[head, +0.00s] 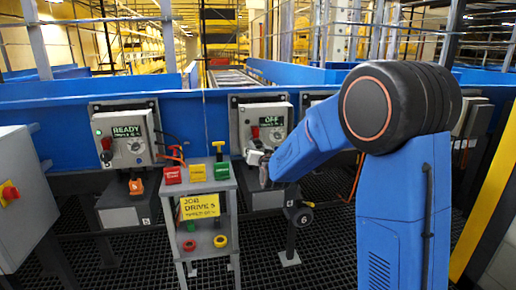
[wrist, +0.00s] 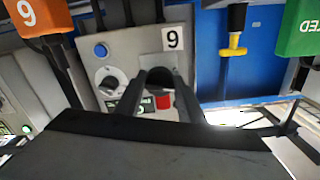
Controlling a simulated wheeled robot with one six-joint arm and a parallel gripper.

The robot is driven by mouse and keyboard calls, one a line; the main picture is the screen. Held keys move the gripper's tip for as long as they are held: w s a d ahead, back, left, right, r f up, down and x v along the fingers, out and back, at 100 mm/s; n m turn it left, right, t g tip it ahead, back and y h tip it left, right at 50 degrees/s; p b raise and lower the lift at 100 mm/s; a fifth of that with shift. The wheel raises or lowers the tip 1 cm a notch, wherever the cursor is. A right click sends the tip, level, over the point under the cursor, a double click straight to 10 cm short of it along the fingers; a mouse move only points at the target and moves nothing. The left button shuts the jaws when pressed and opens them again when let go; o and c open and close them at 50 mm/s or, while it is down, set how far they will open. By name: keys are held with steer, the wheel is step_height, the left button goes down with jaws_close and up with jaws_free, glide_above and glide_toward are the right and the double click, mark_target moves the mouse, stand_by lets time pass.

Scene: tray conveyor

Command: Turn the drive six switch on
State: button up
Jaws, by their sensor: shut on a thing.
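The drive six panel (head: 264,128) is a grey box on the blue conveyor side, and its display reads OFF. In the wrist view, where it shows upside down, the panel (wrist: 200,72) carries a number label, a blue button (wrist: 100,51) and a round selector knob (wrist: 107,80). My gripper (wrist: 162,82) is in front of the panel, its two dark fingers closed around a dark switch handle (wrist: 168,74) on a grey plate. The fingers hide part of the handle, so its exact position is unclear. In the head view my arm hides the panel's lower right.
A panel reading READY (head: 125,132) with a green lamp stands to the left. A small cart (head: 202,206) between the panels bears red, green and yellow tags and a yellow job sign (head: 198,206). A grey cabinet (head: 25,190) stands at far left, with dark grated floor in front.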

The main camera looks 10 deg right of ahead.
steer(key=o, duration=1)
steer(key=shift+o, duration=0.2)
steer(key=s, duration=1.7)
steer(key=shift+s, duration=0.2)
